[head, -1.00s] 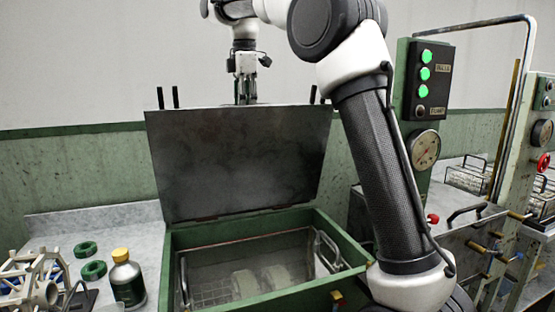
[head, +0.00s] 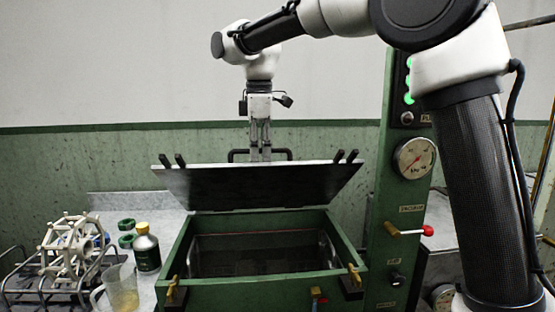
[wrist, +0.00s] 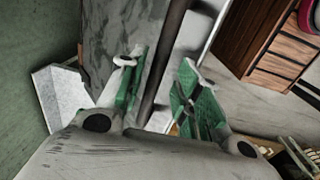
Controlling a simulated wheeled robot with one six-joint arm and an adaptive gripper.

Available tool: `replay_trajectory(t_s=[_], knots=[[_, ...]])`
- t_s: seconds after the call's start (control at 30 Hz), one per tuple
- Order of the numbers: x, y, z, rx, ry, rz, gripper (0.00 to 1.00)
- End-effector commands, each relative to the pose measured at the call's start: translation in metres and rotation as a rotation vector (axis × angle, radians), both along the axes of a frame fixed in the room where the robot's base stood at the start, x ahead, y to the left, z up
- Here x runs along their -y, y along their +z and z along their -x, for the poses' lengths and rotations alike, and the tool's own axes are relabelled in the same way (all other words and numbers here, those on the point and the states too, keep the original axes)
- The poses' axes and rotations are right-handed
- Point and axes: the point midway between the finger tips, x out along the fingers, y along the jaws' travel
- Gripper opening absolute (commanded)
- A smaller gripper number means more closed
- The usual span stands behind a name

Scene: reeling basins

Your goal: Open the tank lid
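The tank (head: 250,292) is a green box in the middle of the head view, its inside in dark shade. Its metal lid (head: 225,187) is raised on the rear hinge and leans over the tank, dark underside towards me. A black bar handle (head: 236,154) shows above the lid's upper edge. My gripper (head: 260,155) points down at this handle, behind the lid's edge; its tips are partly hidden. In the wrist view its green-padded fingers (wrist: 162,60) stand apart, with a dark strip running between them. I cannot tell whether they touch it.
A green column with a pressure gauge (head: 415,158) and a red-tipped lever (head: 428,230) stands right of the tank. Left are a dark bottle (head: 147,252), a glass beaker (head: 122,290), green rings (head: 127,240) and a white reel frame (head: 72,245). The wall behind is clear.

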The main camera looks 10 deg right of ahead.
Motion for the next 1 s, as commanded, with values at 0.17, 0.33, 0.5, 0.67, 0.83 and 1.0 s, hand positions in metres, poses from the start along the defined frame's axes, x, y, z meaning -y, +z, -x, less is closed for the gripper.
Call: replay_trajectory(t_s=[0.17,0.33,0.5,0.67,0.83,1.0], knots=[[-0.009,-0.013,0.011,0.0,0.001,0.0,0.34],[-0.011,-0.016,0.014,0.0,0.0,0.0,0.34],[-0.011,-0.016,0.014,0.001,0.0,-0.001,0.34],[-0.011,-0.014,0.013,0.001,0.0,-0.001,0.34],[-0.011,-0.003,0.007,0.002,-0.001,-0.001,0.34],[-0.011,0.009,0.002,0.002,-0.001,-0.001,0.34]])
